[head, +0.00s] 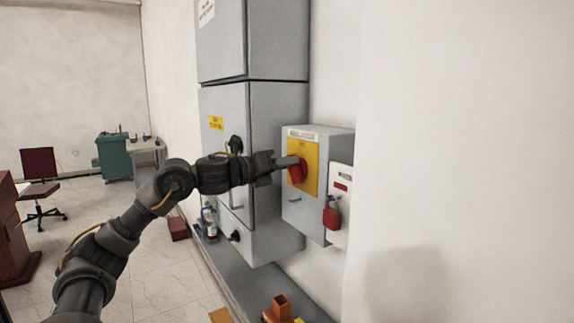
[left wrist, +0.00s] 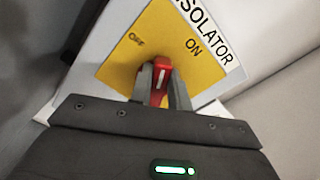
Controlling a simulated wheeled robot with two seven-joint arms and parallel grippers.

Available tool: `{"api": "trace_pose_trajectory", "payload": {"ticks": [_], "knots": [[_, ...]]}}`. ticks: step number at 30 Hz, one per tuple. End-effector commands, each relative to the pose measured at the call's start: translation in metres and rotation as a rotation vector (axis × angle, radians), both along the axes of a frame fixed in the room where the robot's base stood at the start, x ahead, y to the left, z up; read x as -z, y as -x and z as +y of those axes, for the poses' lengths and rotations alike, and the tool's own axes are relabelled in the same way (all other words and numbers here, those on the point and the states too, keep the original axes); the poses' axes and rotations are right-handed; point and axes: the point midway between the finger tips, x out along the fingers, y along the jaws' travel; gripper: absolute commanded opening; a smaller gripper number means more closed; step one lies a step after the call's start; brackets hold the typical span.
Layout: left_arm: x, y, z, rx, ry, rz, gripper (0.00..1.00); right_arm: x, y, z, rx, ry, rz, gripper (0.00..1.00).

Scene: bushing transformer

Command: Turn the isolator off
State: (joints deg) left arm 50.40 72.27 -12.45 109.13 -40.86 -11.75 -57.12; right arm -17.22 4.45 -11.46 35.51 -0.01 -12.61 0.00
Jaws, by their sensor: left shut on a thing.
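The isolator is a grey box (head: 301,213) on the wall with a yellow plate (head: 308,152) and a red rotary handle (head: 298,172). In the left wrist view the yellow plate (left wrist: 190,40) carries the words OFF at left and ON at right. My left gripper (head: 283,162) reaches the handle from the left. In the left wrist view its two fingers (left wrist: 160,85) are shut on the red handle (left wrist: 161,72), one on each side. The handle's white mark points up the picture, between OFF and ON. The right gripper is in neither view.
A tall grey cabinet (head: 275,120) stands just left of the isolator. A white panel with a red padlock-like piece (head: 332,217) is at its right. An orange object (head: 280,308) sits low below. The wall at right is bare.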

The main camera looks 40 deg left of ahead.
Motion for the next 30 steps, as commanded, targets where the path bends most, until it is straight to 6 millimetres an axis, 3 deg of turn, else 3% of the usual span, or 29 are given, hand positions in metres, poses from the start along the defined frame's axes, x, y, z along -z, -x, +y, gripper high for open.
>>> {"api": "trace_pose_trajectory", "payload": {"ticks": [30], "knots": [[0.014, -0.003, 0.009, -0.002, 0.853, 0.256, 0.0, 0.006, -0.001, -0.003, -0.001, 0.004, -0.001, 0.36]]}}
